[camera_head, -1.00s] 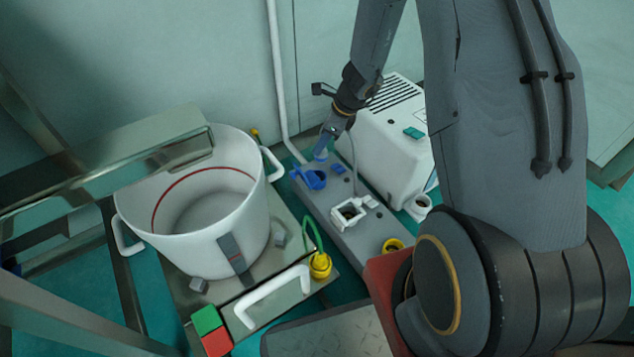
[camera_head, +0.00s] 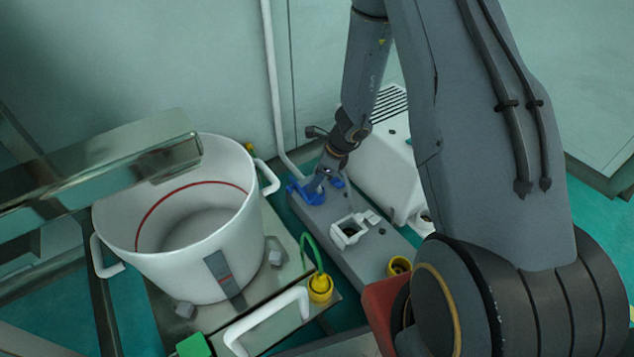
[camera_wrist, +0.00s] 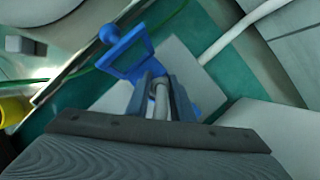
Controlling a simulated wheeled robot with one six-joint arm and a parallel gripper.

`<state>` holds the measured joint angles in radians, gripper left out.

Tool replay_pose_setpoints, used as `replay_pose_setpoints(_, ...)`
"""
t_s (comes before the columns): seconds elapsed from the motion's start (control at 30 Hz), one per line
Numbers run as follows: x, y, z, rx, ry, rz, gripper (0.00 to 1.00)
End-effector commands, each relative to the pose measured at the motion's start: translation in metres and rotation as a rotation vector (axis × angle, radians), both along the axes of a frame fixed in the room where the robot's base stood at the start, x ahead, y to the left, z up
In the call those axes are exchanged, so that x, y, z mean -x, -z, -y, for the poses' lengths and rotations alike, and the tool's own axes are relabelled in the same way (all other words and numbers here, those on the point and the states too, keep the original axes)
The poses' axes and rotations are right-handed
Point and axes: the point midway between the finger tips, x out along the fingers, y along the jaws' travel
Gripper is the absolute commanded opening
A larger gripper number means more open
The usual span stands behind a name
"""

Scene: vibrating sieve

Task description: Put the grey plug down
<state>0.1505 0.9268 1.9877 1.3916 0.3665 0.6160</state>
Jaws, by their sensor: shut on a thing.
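My gripper (camera_head: 318,183) is low over the far end of the grey socket block (camera_head: 375,262), beside the blue socket with its open lid (camera_head: 303,193). In the wrist view my gripper (camera_wrist: 160,98) is shut on the grey plug (camera_wrist: 160,103), a pale piece between the two fingers. The blue lid (camera_wrist: 126,54) stands just beyond the fingers, and more blue shows beside and between them. The plug's lower end is hidden, so I cannot tell whether it touches the block. In the head view my gripper covers the plug.
A white socket with an open lid (camera_head: 347,234) and a yellow socket (camera_head: 399,266) sit nearer on the block. A yellow plug with a green cable (camera_head: 320,289) is to the left. The white sieve pot (camera_head: 185,255) stands left, and a white box (camera_head: 385,165) stands behind right.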

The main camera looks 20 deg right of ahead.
Motion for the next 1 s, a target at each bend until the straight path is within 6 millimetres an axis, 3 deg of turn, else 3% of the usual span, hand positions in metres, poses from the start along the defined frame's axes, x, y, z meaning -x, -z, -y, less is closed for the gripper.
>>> replay_pose_setpoints(0.47,0.0000,0.0075,0.0006,0.000,0.002,-0.001,0.00)
replay_pose_setpoints(0.5,0.0002,0.0064,0.0006,0.000,0.002,-0.001,0.28)
replay_pose_setpoints(0.57,0.0003,0.0061,0.0007,0.000,0.002,-0.001,0.38)
replay_pose_setpoints(1.0,0.0004,-0.0006,0.0006,0.000,0.000,0.001,0.40)
